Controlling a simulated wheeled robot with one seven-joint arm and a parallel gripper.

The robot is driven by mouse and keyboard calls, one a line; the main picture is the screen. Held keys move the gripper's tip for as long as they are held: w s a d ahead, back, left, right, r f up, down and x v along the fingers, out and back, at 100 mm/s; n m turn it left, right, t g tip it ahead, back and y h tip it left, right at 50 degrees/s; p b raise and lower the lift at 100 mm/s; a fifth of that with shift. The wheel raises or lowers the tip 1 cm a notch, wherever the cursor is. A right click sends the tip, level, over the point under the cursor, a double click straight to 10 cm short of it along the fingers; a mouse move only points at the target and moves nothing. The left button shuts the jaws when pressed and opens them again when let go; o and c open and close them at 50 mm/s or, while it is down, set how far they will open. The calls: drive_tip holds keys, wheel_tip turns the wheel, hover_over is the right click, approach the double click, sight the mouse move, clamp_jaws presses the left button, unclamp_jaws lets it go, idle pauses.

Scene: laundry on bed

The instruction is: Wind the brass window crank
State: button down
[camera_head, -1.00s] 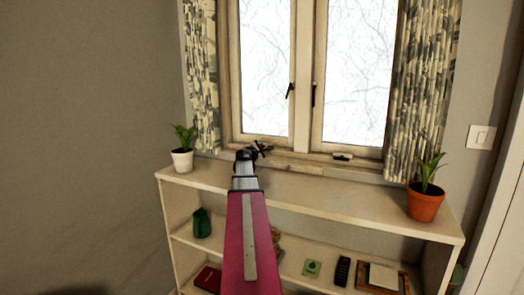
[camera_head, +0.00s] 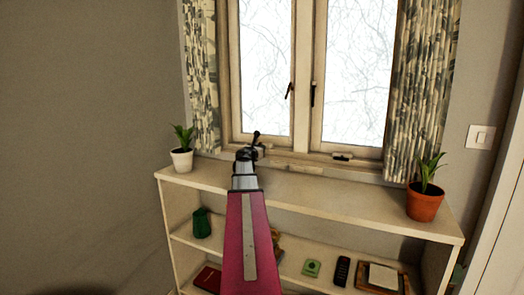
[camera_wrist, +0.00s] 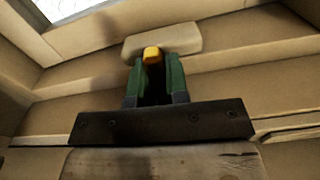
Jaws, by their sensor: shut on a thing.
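My gripper (camera_head: 252,147) is at the bottom of the left window pane, close above the sill. In the wrist view its two green fingers (camera_wrist: 154,80) are closed around a small brass-yellow knob, the visible end of the window crank (camera_wrist: 153,54). A pale block (camera_wrist: 165,40) lies right behind the knob, against the window frame. The rest of the crank is hidden by the fingers. In the head view my arm covers much of this spot, and I cannot tell crank from fingers there.
A similar small fitting (camera_head: 342,156) sits under the right pane. A white-potted plant (camera_head: 182,158) stands at the shelf's left end and a terracotta-potted plant (camera_head: 425,200) at its right end. Curtains (camera_head: 422,80) hang on both sides. The shelf top (camera_head: 330,197) between the plants is clear.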

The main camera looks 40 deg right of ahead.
drive_tip(key=n, duration=0.4)
drive_tip(key=shift+s+a+n, duration=0.1)
drive_tip(key=shift+s+n, duration=0.05)
drive_tip(key=shift+n, duration=0.15)
drive_tip(key=n, duration=0.3)
drive_tip(key=shift+n, duration=0.4)
drive_tip(key=n, duration=0.4)
drive_tip(key=shift+n, duration=2.1)
drive_tip(key=shift+f, duration=0.1)
drive_tip(key=c, duration=1.1)
unclamp_jaws()
drive_tip(key=shift+a, duration=0.1)
